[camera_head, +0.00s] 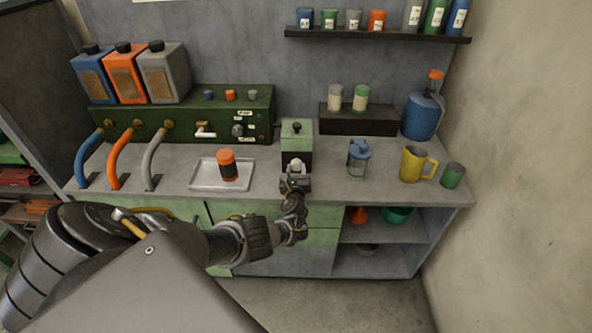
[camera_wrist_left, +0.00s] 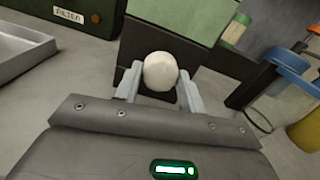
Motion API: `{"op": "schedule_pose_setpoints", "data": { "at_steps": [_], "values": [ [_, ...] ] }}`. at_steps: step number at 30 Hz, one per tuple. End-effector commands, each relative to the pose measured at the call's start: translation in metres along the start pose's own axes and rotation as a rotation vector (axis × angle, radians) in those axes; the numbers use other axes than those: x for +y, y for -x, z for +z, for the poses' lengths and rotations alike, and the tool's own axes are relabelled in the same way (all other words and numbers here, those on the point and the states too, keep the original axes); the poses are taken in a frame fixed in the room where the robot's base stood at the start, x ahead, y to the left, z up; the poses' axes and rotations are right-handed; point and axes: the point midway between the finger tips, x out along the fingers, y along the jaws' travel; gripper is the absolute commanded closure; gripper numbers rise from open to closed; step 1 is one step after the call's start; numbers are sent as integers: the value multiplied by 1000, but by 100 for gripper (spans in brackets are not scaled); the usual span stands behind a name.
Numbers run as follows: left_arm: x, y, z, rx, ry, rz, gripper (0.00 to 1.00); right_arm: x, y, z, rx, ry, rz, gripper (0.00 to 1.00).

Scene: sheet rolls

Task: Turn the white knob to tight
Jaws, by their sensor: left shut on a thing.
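The white knob (camera_wrist_left: 160,72) is a rounded ball on the front of a small green and dark box (camera_head: 297,137) at the middle of the counter. It also shows in the head view (camera_head: 297,166). My left gripper (camera_wrist_left: 160,88) is shut on the knob, with one pale finger on each side of it. In the head view the left gripper (camera_head: 296,178) is at the counter's front edge, before the box. The knob's stem and any tight mark are hidden. My right gripper is not in view.
A metal tray (camera_head: 200,184) with an orange and black jar (camera_head: 227,165) stands left of the box. A blue-lidded glass jar (camera_head: 358,160) and a yellow jug (camera_head: 413,166) stand to the right. A green control panel (camera_head: 180,117) is behind.

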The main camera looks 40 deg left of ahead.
Motion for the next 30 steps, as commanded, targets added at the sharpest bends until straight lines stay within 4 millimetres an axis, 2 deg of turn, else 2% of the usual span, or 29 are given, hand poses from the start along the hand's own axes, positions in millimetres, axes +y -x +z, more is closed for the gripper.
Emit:
{"op": "schedule_pose_setpoints", "data": {
  "at_steps": [17, 18, 22, 30],
  "values": [
    [1, 1, -2, 3, -29, 1, 83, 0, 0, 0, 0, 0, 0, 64],
    [1, 1, -2, 3, -29, 2, 55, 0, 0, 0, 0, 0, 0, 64],
    [0, 1, -1, 2, -28, 1, 39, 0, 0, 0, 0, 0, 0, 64],
    [0, 1, 0, 2, -27, 0, 39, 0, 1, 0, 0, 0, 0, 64]
  ]
}}
